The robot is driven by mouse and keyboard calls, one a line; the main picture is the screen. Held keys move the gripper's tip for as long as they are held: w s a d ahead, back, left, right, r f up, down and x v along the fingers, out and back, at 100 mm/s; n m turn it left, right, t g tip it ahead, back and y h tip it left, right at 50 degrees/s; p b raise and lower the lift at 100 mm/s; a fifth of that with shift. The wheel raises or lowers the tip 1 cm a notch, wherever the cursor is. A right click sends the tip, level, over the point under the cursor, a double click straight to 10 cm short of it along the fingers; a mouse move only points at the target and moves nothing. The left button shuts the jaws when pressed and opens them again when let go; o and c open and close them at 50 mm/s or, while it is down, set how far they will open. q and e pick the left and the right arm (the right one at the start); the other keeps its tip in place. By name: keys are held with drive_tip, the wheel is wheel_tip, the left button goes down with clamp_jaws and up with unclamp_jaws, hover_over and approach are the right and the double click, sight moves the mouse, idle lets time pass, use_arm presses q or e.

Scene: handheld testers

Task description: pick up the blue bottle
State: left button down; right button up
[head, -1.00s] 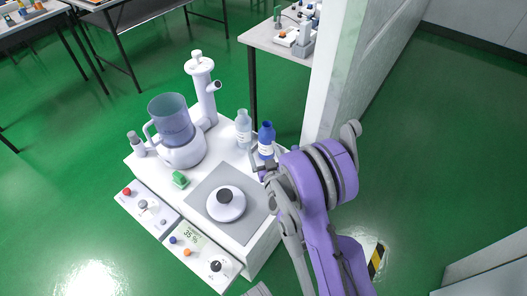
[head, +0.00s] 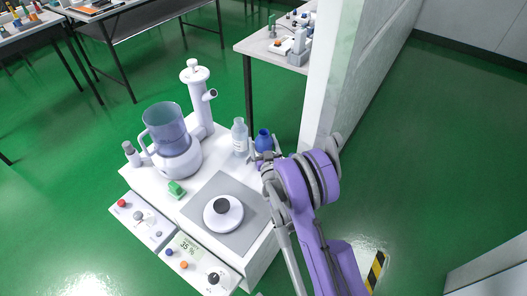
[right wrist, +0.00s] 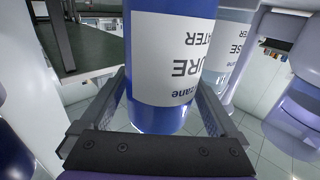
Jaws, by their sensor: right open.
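The blue bottle (head: 264,141) stands upright at the right back of the white bench unit, with its lower part hidden behind my right gripper (head: 265,158). In the right wrist view the blue bottle (right wrist: 172,60) fills the middle, its white label appearing upside down. My right gripper (right wrist: 150,105) is open, with one finger on each side of the bottle. Its fingers do not appear closed on it. My left gripper is not in view.
A clear bottle (head: 239,137) stands close left of the blue one and shows behind it in the right wrist view. A blender-like jug (head: 166,130), a tall white column (head: 198,95) and a round white device (head: 222,212) share the bench. A wall (head: 335,85) rises behind on the right.

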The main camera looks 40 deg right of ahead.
drive_tip(key=shift+w+d, duration=0.35)
drive_tip(key=shift+w, duration=0.2)
clamp_jaws()
